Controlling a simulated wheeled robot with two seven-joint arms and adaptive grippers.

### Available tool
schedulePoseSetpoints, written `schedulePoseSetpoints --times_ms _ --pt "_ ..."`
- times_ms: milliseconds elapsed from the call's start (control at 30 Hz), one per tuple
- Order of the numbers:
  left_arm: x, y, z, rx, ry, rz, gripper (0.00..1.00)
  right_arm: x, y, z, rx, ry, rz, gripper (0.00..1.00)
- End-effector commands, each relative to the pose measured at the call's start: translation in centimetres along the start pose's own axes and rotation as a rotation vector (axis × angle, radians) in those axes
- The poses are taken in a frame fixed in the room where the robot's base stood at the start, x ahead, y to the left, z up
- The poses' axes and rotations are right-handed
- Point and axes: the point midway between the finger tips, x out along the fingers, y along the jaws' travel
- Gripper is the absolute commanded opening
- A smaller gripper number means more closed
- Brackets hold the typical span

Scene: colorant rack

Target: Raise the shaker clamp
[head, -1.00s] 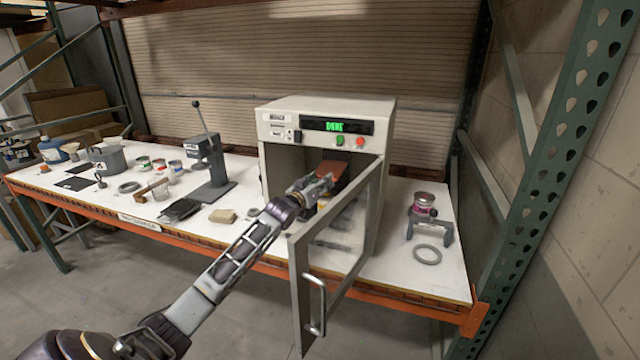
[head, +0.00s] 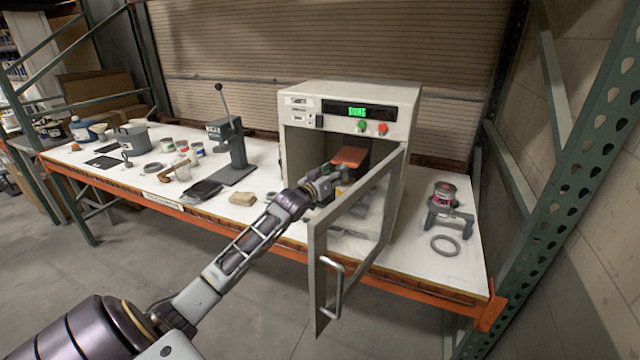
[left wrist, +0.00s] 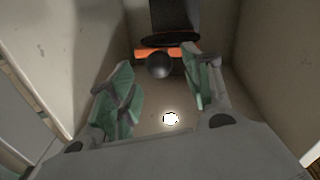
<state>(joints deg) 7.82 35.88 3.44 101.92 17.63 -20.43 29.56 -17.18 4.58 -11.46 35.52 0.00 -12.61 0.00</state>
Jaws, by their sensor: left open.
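The shaker (head: 350,95) is a beige cabinet on the bench, its door (head: 350,245) swung open toward me. Its clamp shows inside as an orange-red plate (head: 350,156). In the left wrist view the clamp is an orange bar (left wrist: 183,51) with a dark round knob (left wrist: 159,66) in front and a wide black cylinder above. My left gripper (head: 337,180) is at the chamber opening, below and in front of the orange plate. In the wrist view its green-padded fingers (left wrist: 157,82) are spread, the knob appearing between and beyond their tips. Contact cannot be told.
The open door's edge stands close to the right of my left arm. A small can on a grey stand (head: 445,203) and a grey ring (head: 445,245) lie right of the shaker. A rack upright (head: 590,140) bounds the right.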

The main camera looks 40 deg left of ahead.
Motion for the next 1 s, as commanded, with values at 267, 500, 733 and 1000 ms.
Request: schedulePoseSetpoints --times_ms 267,500,733,1000 --pt "-2.1 0.1 0.0 0.0 0.001 0.001 0.5 0.0 0.0 0.0 0.0 0.0 0.0 0.5" --pt "-3.9 0.0 0.0 0.0 0.0 0.001 0.5 0.0 0.0 0.0 0.0 0.0 0.0 0.5" --pt "-5.7 0.1 0.0 0.0 0.001 0.001 0.5 0.0 0.0 0.0 0.0 0.0 0.0 0.5" --pt "-7.4 0.0 -0.1 0.0 0.003 0.001 0.5 0.0 0.0 0.0 0.0 0.0 0.0 0.5"
